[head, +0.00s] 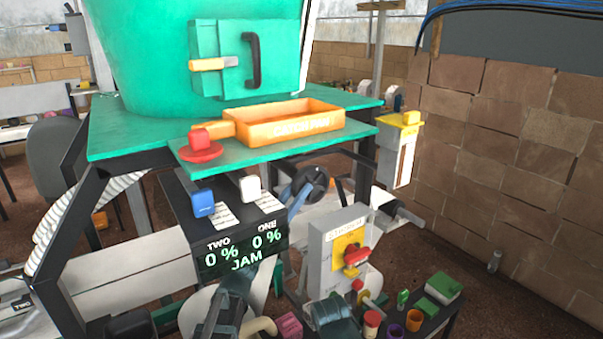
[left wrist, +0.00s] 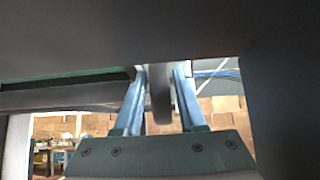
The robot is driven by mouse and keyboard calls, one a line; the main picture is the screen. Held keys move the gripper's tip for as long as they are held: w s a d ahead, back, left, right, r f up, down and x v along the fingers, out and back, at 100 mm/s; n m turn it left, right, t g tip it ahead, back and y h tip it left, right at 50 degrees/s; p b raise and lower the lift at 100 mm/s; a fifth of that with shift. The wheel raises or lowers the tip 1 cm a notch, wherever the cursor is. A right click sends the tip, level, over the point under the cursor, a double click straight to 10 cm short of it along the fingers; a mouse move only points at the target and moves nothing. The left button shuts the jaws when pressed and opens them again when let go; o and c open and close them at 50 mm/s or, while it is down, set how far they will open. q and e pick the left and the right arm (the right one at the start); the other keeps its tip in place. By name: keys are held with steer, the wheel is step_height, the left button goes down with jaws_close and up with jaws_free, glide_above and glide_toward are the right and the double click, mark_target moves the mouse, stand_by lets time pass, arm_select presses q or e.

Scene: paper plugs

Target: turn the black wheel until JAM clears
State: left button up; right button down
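The black wheel (head: 318,178) is partly seen under the green shelf in the head view, behind the display box. My left gripper (head: 299,192) reaches up to it with blue fingers. In the left wrist view, a dark upright edge (left wrist: 160,95), which looks like part of the wheel, stands between the two fingers (left wrist: 159,95). Narrow light gaps show beside it, so the fingers look open around it. The black display (head: 243,250) reads TWO 0 %, ONE 0 % and JAM in green.
A blue switch (head: 203,203) and a white switch (head: 250,188) sit on the display box. The green shelf (head: 150,138) overhangs the wheel and holds an orange tray (head: 335,115). A grey box with a red knob (head: 356,257) stands to the right.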

arm_select(q)
steer(key=shift+p+x, duration=0.3)
steer(key=shift+x, duration=0.55)
jaws_close()
